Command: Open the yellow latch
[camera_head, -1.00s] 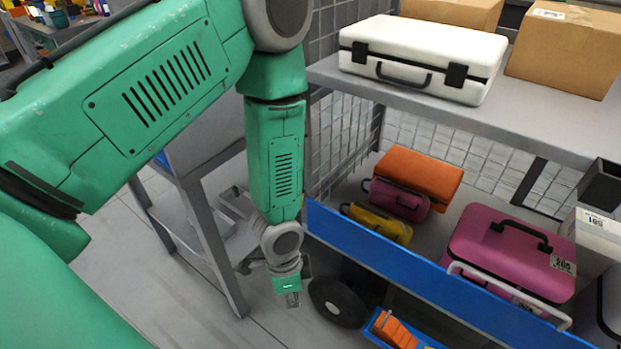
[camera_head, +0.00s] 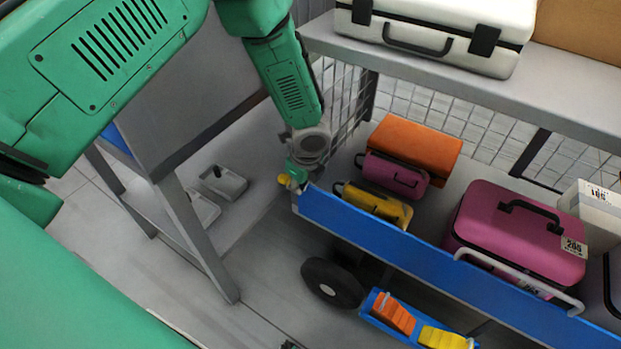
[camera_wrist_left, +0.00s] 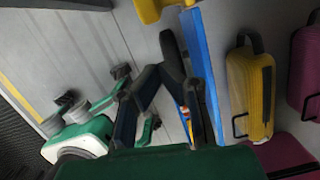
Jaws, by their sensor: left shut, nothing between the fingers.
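A small yellow latch (camera_head: 285,181) shows at the near left end of the blue cart panel, beside my left gripper (camera_head: 297,174). In the left wrist view, a yellow part (camera_wrist_left: 150,9) is at the top edge, close to the upper end of the blue panel, and is cut off by the frame. My left gripper is shut and empty, its dark fingers in the middle of the wrist view. I cannot tell whether it touches the latch. A green part of mine with dark tips shows at left in the wrist view; whether it is my right gripper is unclear.
The blue panel (camera_head: 420,252) borders a shelf with yellow (camera_head: 377,205), magenta and orange cases and a large pink case (camera_head: 515,235). A white case (camera_head: 430,40) stands on the upper shelf. A grey table frame (camera_head: 195,240) stands left, a black wheel (camera_head: 332,284) below.

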